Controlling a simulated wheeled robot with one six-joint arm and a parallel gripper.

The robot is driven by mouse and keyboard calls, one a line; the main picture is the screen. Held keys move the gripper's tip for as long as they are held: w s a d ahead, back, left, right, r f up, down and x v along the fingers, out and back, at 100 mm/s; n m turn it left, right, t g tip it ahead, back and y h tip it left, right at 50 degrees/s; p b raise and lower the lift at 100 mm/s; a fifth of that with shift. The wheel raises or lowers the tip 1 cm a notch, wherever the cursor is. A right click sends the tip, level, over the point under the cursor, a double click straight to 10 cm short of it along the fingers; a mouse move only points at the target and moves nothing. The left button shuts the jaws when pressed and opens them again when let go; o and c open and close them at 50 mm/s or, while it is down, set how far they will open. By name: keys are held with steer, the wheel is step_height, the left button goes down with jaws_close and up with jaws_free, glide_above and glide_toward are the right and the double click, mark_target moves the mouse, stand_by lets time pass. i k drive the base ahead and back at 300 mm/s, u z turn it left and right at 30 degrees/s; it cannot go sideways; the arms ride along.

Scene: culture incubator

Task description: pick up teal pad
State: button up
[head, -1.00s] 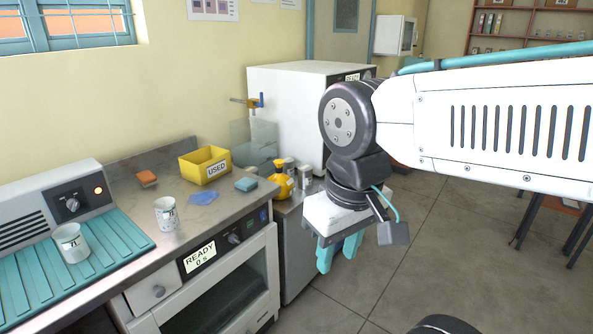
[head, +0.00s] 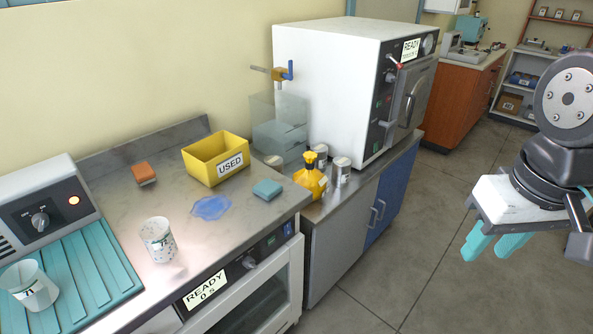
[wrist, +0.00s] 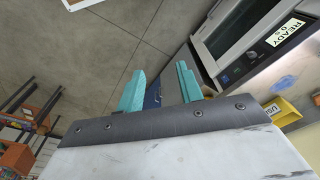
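The teal pad (head: 267,189) is a small block lying on the steel counter, near its right end, in the head view. It is right of a blue cloth-like patch and in front of the yellow bin. I cannot make it out in the wrist view. My gripper (head: 496,247) hangs over the floor at the right of the head view, well apart from the counter. In the wrist view its two teal fingers (wrist: 160,90) are spread apart with nothing between them.
Near the pad are a yellow USED bin (head: 216,159), a blue patch (head: 211,207), an orange-brown block (head: 144,173) and a speckled cup (head: 158,240). A yellow bottle (head: 311,182) and a white oven-like box (head: 335,90) stand to the right. Floor between counter and gripper is clear.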

mark_target(268, 188)
steer(key=u, duration=0.05)
steer(key=i, duration=0.85)
steer(key=u, duration=0.25)
